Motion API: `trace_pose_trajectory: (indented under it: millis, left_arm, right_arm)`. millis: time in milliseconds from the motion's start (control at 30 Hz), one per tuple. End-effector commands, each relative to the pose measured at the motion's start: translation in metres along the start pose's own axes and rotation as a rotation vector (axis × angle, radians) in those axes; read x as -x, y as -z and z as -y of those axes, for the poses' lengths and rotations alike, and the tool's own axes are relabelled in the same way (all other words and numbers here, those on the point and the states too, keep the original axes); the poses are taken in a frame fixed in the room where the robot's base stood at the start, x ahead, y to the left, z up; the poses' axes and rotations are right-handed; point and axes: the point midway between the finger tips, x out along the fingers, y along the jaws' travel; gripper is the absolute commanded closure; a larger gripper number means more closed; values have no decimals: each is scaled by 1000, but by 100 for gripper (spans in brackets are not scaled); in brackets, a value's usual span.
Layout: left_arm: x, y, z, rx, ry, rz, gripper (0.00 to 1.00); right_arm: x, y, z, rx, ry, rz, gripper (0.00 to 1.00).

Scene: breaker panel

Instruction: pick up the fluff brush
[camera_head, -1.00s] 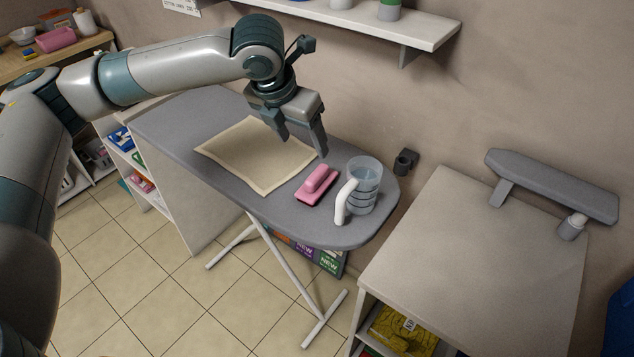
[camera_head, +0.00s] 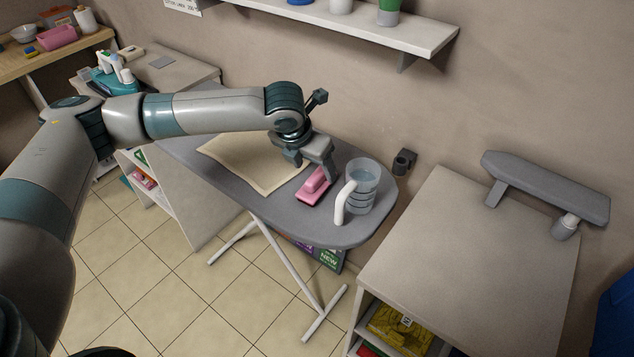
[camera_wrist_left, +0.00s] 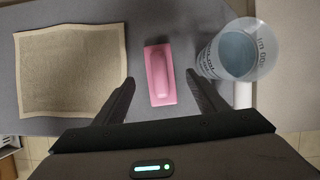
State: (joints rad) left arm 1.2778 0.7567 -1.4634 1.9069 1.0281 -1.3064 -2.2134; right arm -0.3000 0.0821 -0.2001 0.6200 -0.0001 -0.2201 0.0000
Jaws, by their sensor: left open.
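The fluff brush (camera_head: 314,187) is a pink block with a raised rounded grip. It lies on the grey ironing board (camera_head: 290,226), between a beige cloth and a clear measuring cup. My left gripper (camera_head: 318,172) is just above the brush and partly covers it in the head view. In the left wrist view the brush (camera_wrist_left: 160,75) lies ahead, between the two open fingers (camera_wrist_left: 163,90). The fingers hold nothing. My right gripper is not in view.
The measuring cup (camera_head: 365,180), with a white handle, stands close to the right of the brush; in the wrist view the right finger is near it. The beige cloth (camera_head: 252,160) lies left. A counter (camera_head: 470,260) stands right, and a wall shelf (camera_head: 400,38) is above.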

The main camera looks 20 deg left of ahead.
Motion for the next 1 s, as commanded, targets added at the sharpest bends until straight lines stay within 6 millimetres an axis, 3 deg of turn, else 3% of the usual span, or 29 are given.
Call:
trace_pose_trajectory:
  millis: [267,500,700,1000]
  left_arm:
    - [-4,0,0,1,-1,-1,34]
    - [-29,1,-1,1,-2,-3,34]
    - [-49,1,-1,-1,-1,0,34]
    - [-52,1,-1,-1,0,1,34]
  right_arm:
    - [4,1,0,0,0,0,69]
    - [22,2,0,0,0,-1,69]
    - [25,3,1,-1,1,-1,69]
    - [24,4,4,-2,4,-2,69]
